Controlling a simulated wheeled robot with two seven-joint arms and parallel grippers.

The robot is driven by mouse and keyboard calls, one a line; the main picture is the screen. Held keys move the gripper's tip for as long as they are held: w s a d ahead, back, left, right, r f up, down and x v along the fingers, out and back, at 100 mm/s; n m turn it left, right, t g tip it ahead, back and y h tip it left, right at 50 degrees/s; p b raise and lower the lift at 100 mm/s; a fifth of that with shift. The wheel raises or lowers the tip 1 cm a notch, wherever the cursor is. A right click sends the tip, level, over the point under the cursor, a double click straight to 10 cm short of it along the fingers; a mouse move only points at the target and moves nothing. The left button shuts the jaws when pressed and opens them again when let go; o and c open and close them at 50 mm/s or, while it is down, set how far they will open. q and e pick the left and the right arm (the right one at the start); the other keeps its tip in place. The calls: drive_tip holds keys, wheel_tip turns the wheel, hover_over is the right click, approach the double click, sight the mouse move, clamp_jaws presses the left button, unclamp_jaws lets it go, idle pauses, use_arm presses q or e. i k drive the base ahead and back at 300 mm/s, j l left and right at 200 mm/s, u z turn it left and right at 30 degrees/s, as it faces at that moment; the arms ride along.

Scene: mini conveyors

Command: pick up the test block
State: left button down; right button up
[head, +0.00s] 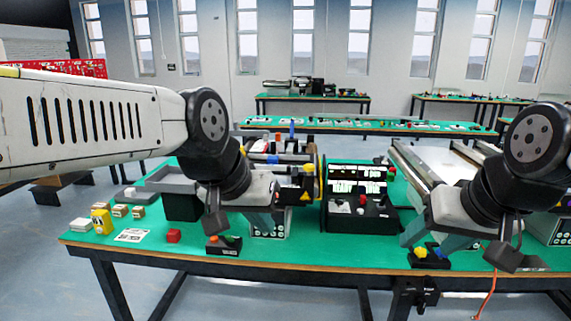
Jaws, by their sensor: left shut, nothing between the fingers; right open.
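My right gripper (424,243) is open and empty over the right part of the table, near the front edge. My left wrist hides part of the table behind it.
A yellow item (101,221), small brown boxes (120,211) and a printed card (131,235) lie at the left. A button box (223,244) stands near the front edge. A black display unit (358,210) stands between my grippers, with conveyors (415,170) behind.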

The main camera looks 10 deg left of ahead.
sight(271, 159)
drive_tip(key=i+j+u, duration=0.75)
drive_tip(key=i, duration=0.25)
drive_tip(key=l, duration=0.1)
